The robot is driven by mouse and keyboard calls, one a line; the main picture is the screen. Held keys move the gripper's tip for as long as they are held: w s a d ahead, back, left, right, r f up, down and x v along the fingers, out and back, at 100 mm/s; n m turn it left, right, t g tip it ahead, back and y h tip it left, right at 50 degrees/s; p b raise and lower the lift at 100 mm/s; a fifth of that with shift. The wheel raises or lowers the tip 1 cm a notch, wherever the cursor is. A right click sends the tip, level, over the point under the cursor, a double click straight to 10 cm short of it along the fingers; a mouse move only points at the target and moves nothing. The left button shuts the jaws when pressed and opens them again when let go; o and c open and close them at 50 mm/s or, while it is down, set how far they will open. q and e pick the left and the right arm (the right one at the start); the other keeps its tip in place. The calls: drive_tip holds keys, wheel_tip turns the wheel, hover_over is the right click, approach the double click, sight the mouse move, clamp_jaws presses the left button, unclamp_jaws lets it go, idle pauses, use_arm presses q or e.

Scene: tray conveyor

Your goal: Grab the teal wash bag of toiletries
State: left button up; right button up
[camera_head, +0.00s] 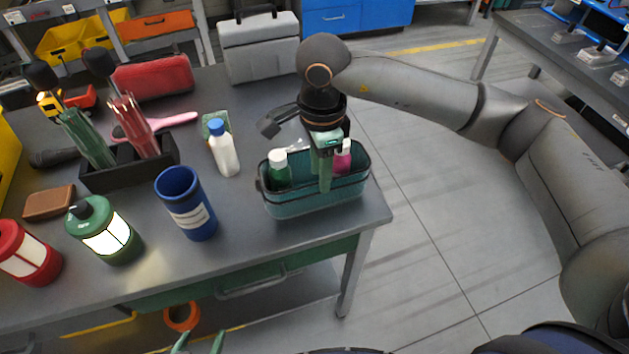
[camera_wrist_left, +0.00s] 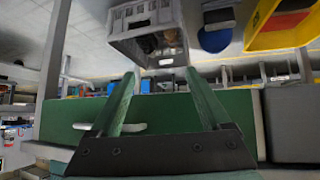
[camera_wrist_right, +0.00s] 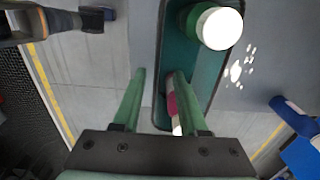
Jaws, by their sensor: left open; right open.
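The teal wash bag (camera_head: 318,202) stands open and upright at the table's right front corner, with a green white-capped bottle (camera_head: 279,170) and a pink bottle (camera_head: 342,160) inside. My right gripper (camera_head: 325,184) points down at the bag, its fingers open. In the right wrist view the bag's rim (camera_wrist_right: 160,62) runs between the fingertips; one finger overlaps the interior, the other lies outside. Whether they touch the bag is unclear. My left gripper (camera_head: 199,342) is open and empty at the bottom edge, in front of the table, well away from the bag.
A black holder (camera_head: 128,170) and grey case (camera_head: 257,48) stand farther back. Floor right of the table is clear.

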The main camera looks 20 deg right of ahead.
sight(321, 205)
drive_tip(key=shift+s+d+f+p, duration=0.1)
drive_tip(key=shift+f+p, duration=0.2)
drive_tip(key=shift+f, duration=1.3)
drive_tip(key=shift+s+d+f+p, duration=0.1)
drive_tip(key=shift+f+p, duration=0.15)
drive_tip(key=shift+f, duration=1.3)
drive_tip(key=shift+a, duration=0.1)
drive_tip(key=shift+c, duration=0.3)
clamp_jaws()
drive_tip(key=shift+s+f, duration=0.1)
